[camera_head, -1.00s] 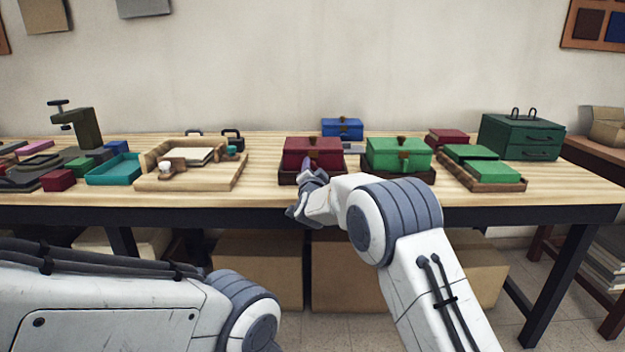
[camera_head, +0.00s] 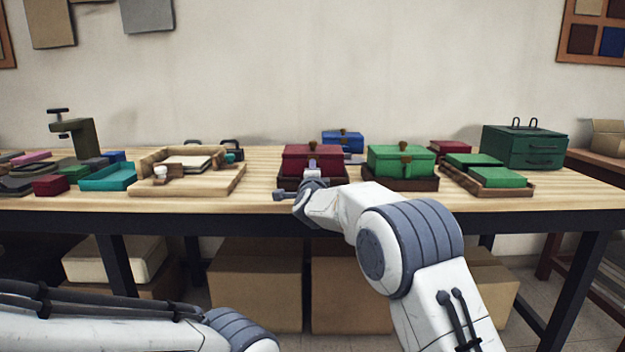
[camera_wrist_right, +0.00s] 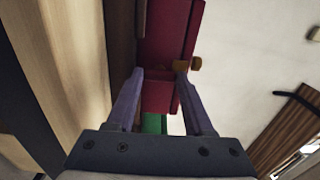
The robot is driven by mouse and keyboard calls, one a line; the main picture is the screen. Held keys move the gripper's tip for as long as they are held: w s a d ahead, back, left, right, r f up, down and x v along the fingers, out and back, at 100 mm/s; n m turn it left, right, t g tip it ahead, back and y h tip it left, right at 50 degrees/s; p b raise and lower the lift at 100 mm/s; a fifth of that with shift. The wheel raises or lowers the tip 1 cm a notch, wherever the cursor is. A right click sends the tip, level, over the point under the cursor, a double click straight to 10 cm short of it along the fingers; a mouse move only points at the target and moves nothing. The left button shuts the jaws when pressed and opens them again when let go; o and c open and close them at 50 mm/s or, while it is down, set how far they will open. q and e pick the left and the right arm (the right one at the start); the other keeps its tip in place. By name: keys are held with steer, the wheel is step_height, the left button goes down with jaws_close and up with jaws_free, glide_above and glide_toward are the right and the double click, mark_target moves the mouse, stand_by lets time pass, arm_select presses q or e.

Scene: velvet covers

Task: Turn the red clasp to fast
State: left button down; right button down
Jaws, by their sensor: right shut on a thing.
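The red box (camera_head: 295,158) stands in a dark tray near the table's front edge; it fills the top of the right wrist view (camera_wrist_right: 168,35). My right gripper (camera_head: 312,170) is at its front face. In the right wrist view my right gripper (camera_wrist_right: 158,84) has its fingers on both sides of a dark red piece, the red clasp (camera_wrist_right: 158,95), and is shut on it. A brass-coloured knob (camera_wrist_right: 195,64) shows beside one fingertip. In the head view the fingers hide the clasp, so its angle is unclear. My left gripper is out of view.
A green box (camera_head: 385,160) in its own tray stands close on the right, and a blue box (camera_head: 342,141) behind. A wooden tray (camera_head: 210,188) lies to the left, with bare tabletop (camera_head: 259,180) between it and the red box.

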stand_by(0.3)
steer(key=shift+c, duration=1.4)
jaws_free()
steer(key=shift+s, duration=0.65)
steer(key=s, duration=0.9)
steer(key=shift+s, duration=0.1)
